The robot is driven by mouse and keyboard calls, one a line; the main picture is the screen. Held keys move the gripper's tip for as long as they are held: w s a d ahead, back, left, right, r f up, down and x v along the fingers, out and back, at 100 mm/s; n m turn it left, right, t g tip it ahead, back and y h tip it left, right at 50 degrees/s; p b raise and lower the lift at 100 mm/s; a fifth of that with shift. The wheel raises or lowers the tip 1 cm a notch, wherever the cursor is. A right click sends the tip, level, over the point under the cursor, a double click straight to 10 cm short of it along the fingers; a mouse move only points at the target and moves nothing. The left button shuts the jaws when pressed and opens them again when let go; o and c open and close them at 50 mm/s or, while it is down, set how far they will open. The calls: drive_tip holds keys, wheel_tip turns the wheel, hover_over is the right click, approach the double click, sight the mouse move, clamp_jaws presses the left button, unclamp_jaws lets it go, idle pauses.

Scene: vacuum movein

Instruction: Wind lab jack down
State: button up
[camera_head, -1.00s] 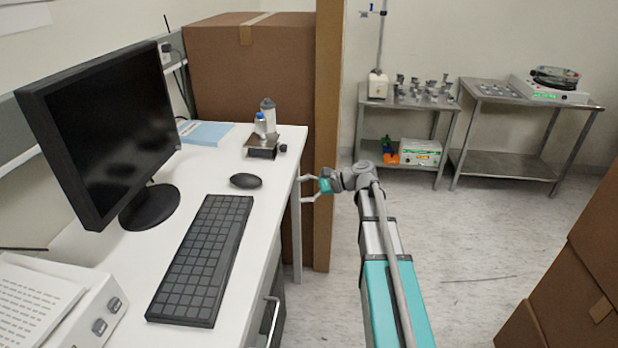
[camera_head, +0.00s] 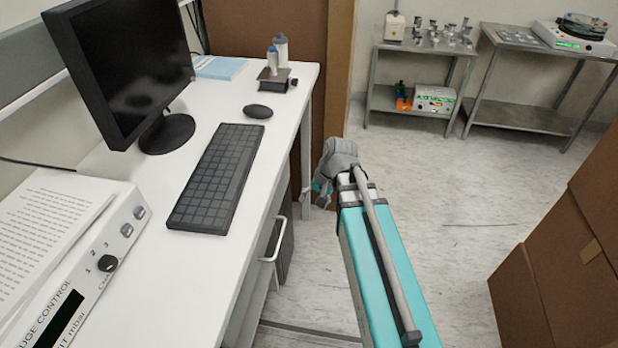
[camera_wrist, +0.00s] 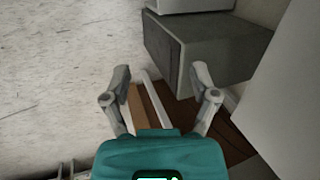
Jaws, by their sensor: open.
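The lab jack (camera_head: 274,79) is a small dark platform near the far right corner of the white desk (camera_head: 250,215). Its knob (camera_head: 294,82) sticks out on its right side. My gripper (camera_head: 308,197) is beside the desk's right edge, below the desktop and well apart from the jack, partly hidden by my wrist. In the wrist view my gripper (camera_wrist: 161,75) is open, with nothing between its fingers. The jack is not visible there.
A mouse (camera_head: 258,111), keyboard (camera_head: 217,176), monitor (camera_head: 125,60) and gauge controller (camera_head: 85,280) occupy the desk. A tall cardboard box (camera_head: 338,60) stands beyond the jack. More boxes (camera_head: 560,260) stand at right. The floor (camera_head: 450,200) between is mostly clear.

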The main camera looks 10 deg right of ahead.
drive_tip(key=s+n+h, duration=0.1)
drive_tip(key=s+d+n+h, duration=0.1)
drive_tip(key=s, duration=0.1)
drive_tip(key=s+d+f+n+h, duration=0.1)
drive_tip(key=s+h, duration=0.1)
drive_tip(key=shift+s+n, duration=0.25)
drive_tip(key=shift+n, duration=0.15)
drive_tip(key=shift+c, duration=0.2)
